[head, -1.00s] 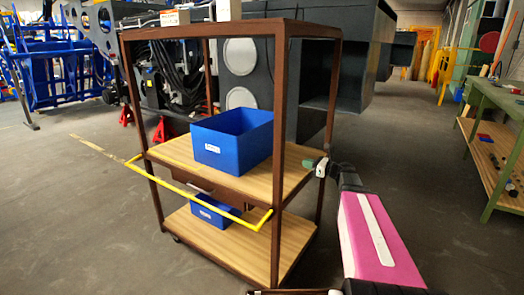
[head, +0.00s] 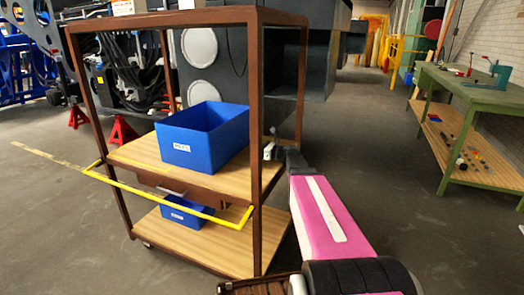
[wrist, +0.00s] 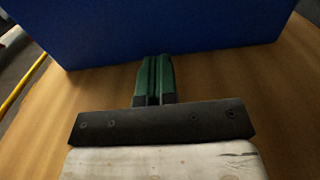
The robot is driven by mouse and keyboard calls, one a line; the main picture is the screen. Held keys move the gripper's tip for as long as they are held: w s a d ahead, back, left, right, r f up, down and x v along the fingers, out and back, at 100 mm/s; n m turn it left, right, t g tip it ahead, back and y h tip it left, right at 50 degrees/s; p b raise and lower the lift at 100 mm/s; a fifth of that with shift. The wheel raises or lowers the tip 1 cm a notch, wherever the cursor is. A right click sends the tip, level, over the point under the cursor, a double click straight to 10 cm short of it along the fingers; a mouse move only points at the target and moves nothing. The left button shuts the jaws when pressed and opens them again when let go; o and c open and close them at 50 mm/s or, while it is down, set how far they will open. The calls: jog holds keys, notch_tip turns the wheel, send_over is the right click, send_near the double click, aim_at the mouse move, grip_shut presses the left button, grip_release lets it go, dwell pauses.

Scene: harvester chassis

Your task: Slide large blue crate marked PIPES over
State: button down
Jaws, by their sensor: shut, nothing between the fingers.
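The large blue crate (head: 205,150), open-topped with a white label on its front, sits on the upper wooden shelf of a brown-framed cart. The label is too small to read surely. In the wrist view the crate's blue wall (wrist: 160,30) fills the top. My gripper (wrist: 155,62) is shut and empty, low over the wooden shelf, with its green fingertips at the foot of that wall. I cannot tell whether they touch it. In the head view the fingers are largely hidden behind the cart's right front post, to the right of the crate.
The cart's upper shelf (head: 137,151) has bare wood around the crate. A yellow handle (head: 160,194) runs along the front. A smaller blue crate (head: 187,211) stands on the lower shelf. A green workbench (head: 470,90) is at the right. The floor between is clear.

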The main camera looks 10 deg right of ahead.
aim_at(237, 144)
jog(key=x, duration=0.7)
jog(key=shift+w+a, duration=0.2)
jog(key=shift+a, duration=0.15)
